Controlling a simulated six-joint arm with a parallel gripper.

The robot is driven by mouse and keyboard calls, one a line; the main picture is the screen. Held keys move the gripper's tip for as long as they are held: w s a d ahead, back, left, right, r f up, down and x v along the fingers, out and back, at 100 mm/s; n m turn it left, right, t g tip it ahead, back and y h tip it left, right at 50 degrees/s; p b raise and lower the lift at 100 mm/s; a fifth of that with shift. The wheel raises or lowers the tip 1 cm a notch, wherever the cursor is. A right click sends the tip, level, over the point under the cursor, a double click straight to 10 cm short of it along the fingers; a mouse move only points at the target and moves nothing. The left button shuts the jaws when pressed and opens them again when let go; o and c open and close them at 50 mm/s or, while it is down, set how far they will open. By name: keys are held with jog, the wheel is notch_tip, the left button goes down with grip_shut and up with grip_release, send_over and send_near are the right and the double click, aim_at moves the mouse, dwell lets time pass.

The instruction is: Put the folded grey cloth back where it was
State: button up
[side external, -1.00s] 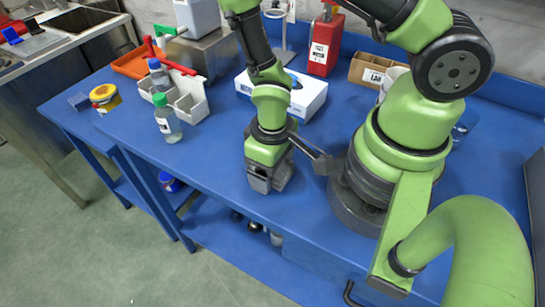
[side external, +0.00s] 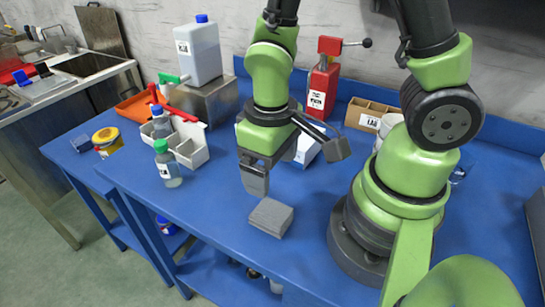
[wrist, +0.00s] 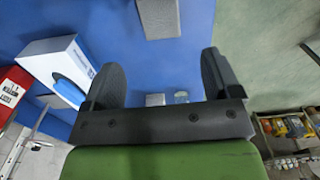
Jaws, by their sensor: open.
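The folded grey cloth (side external: 271,216) lies flat as a small block on the blue bench, in front of my base. It also shows at the top edge of the wrist view (wrist: 158,18), partly cut off. My gripper (side external: 255,184) is above the bench, just behind and left of the cloth in the side view, and apart from it. From the side, the near finger hides much of the other.
A white box (side external: 308,146) stands behind my gripper, with a red bottle (side external: 322,85) farther back. A white bin (side external: 186,147) and a green-capped bottle (side external: 167,166) are to the left. A cardboard tray (side external: 366,113) is at the back right. Bench around the cloth is clear.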

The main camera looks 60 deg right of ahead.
jog(key=s+d+r+m+t+y, duration=0.1)
jog(key=s+r+m+t, duration=0.1)
jog(key=r, duration=0.7)
jog(key=s+d+r+m+t+y, duration=0.1)
jog(key=r+t, duration=0.4)
jog(key=r, duration=0.5)
jog(key=shift+s+d+m, duration=0.2)
jog(key=shift+s+m, duration=0.3)
jog(key=shift+s, duration=0.2)
